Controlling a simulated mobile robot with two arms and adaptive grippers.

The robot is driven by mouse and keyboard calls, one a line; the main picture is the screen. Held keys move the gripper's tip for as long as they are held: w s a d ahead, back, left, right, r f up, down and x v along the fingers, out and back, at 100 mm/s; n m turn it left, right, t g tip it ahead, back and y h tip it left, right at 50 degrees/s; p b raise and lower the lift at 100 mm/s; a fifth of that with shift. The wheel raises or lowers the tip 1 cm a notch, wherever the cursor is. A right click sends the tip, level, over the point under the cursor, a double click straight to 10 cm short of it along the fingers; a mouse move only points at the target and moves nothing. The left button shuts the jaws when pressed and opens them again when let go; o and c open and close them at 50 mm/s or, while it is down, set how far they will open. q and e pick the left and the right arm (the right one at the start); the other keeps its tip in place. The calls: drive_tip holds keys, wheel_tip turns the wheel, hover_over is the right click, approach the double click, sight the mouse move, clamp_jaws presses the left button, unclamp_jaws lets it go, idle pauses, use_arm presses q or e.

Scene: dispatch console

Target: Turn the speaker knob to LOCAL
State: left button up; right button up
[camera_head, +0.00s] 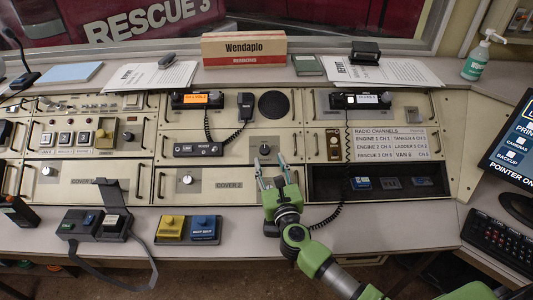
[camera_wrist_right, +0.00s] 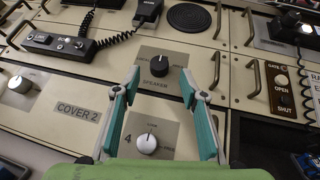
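The speaker knob (camera_wrist_right: 159,66) is a black round knob on a grey plate marked SPEAKER in the right wrist view. The knob also shows in the head view (camera_head: 265,148), just beyond my right gripper. My right gripper (camera_head: 272,172) has green fingers spread open and empty. In the right wrist view its fingertips (camera_wrist_right: 159,74) appear either side of the knob, with a gap on both sides; contact is not visible. My left gripper is not in view.
A white knob (camera_wrist_right: 147,143) marked 4 sits below the speaker knob, between the fingers. A white knob (camera_head: 187,180) is by COVER 2. A corded handset (camera_head: 245,106), a round speaker grille (camera_head: 273,104) and a gate switch (camera_head: 333,144) are nearby. Metal handles stand out from the panels.

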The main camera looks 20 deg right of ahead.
sight(265, 150)
drive_tip(key=shift+w+d, duration=0.15)
drive_tip(key=shift+w, duration=2.05)
drive_tip(key=c, duration=1.1)
